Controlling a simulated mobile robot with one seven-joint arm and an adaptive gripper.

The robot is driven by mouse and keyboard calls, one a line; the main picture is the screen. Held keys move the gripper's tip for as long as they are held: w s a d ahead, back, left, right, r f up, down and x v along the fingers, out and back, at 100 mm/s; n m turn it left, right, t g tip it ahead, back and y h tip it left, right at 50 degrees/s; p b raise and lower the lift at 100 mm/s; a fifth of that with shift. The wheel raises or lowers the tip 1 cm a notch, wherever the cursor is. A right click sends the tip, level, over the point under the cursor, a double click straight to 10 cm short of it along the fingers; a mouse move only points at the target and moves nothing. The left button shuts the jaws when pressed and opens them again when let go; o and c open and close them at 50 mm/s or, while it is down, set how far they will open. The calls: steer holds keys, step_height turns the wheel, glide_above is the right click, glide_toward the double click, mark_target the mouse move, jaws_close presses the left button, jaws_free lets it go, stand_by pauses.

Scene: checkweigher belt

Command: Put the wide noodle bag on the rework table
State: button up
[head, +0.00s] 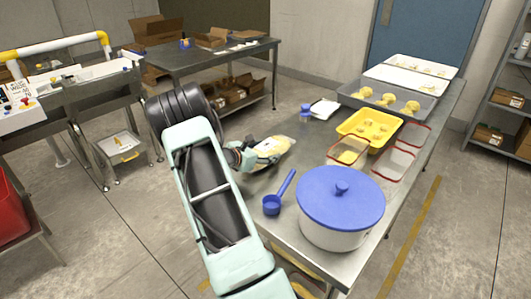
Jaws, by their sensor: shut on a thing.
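My gripper (245,157) is shut on a pale, see-through bag with yellowish contents and a white label, which looks like the noodle bag (271,147). The bag shows at the gripper's far right side, over the left part of a long steel table (290,136). I cannot tell whether the bag touches the table top. The fingertips are small and partly hidden by my arm and the bag. No sign marks which table is the rework table; another steel table (185,62) stands at the back with open cardboard boxes.
The long table holds a blue-lidded pot (341,205), a blue scoop (275,200), a yellow tray (369,128), clear red-rimmed containers (393,163) and grey and white trays with noodle nests. A belt machine (70,80) stands at the left, a red bin (12,210) below it.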

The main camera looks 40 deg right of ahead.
steer(key=shift+f, duration=0.2)
steer(key=o, duration=1.8)
steer(key=v, duration=1.2)
steer(key=shift+w, duration=0.1)
